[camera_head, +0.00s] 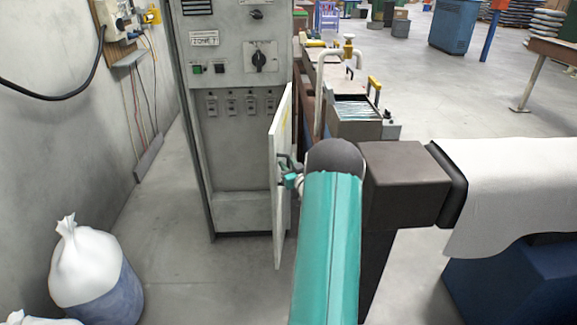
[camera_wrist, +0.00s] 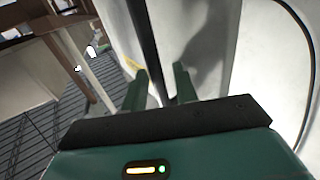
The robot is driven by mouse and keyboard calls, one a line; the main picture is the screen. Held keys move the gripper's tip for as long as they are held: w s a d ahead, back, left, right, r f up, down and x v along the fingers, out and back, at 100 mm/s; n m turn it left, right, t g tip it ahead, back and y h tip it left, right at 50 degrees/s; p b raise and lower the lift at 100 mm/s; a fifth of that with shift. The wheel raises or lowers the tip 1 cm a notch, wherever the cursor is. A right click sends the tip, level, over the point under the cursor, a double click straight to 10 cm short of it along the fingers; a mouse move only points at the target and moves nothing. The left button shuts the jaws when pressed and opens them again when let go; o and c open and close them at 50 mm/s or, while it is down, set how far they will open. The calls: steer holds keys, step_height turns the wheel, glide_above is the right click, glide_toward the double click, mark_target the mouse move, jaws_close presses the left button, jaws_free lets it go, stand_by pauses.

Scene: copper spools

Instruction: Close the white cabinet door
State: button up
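The grey-white control cabinet (camera_head: 232,150) stands at the upper middle of the head view. Its white door (camera_head: 280,190) is open, swung out from the cabinet's right side and seen nearly edge-on. My teal arm reaches up from the bottom, and my gripper (camera_head: 290,172) is at the door, about mid-height; its fingers are small there. In the wrist view my gripper (camera_wrist: 161,88) has its two green fingers apart. A dark vertical strip and a white panel (camera_wrist: 192,40) lie just beyond and between them. I cannot tell whether they touch.
A machine with an open bin (camera_head: 357,108) stands right of the door. A beam with a white cloth (camera_head: 510,180) is at the right. The floor before the cabinet (camera_head: 200,275) is clear.

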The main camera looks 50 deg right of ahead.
steer(key=shift+c, duration=0.2)
jaws_close()
